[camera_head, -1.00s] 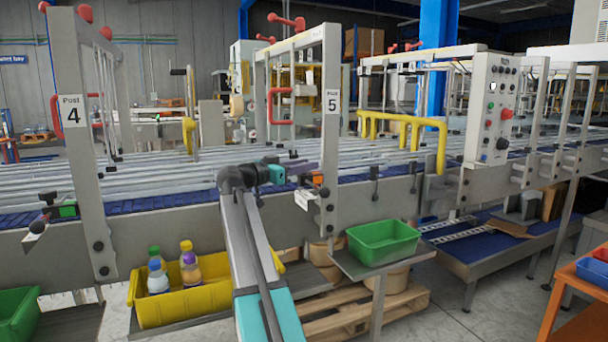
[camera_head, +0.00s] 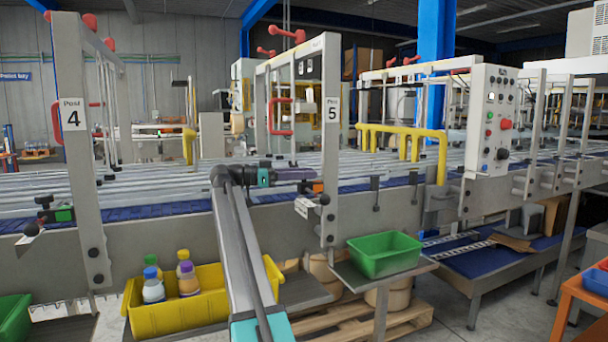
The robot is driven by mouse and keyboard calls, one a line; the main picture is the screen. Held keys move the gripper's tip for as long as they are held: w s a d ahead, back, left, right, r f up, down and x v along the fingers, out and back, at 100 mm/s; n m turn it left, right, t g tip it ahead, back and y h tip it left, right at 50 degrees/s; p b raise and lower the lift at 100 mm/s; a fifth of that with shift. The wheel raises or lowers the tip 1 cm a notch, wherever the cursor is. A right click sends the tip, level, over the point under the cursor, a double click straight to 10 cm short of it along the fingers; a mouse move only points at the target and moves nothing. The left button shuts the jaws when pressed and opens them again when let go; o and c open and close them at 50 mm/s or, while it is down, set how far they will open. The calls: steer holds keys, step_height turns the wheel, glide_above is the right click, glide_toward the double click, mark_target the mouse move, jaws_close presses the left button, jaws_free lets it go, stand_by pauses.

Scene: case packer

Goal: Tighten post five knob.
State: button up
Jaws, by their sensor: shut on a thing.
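Post five (camera_head: 330,150) is a grey upright with a "5" label, right of centre. A black round knob (camera_head: 325,199) sits low on its front, beside a small orange block (camera_head: 318,187) and a white tag bracket. The jaws are small and dark here, so I cannot make out exactly what this piece is.
The roller conveyor (camera_head: 150,180) runs behind my arm. Post four (camera_head: 80,160) stands at left. A yellow bin (camera_head: 190,318) with several bottles is below, and a green bin (camera_head: 384,262) stands on a shelf below right of post five. A control panel (camera_head: 490,120) is farther right.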

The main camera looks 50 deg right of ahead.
steer(key=shift+d+r+m+g+y+p, duration=0.1)
steer(key=shift+r+m+g+y+p, duration=0.15)
steer(key=shift+m+g+y+p, duration=0.8)
steer(key=shift+f+g+p, duration=0.2)
steer(key=shift+g+p, duration=0.05)
steer(key=shift+p, duration=0.7)
steer(key=o, duration=1.1)
steer(key=shift+c, duration=0.2)
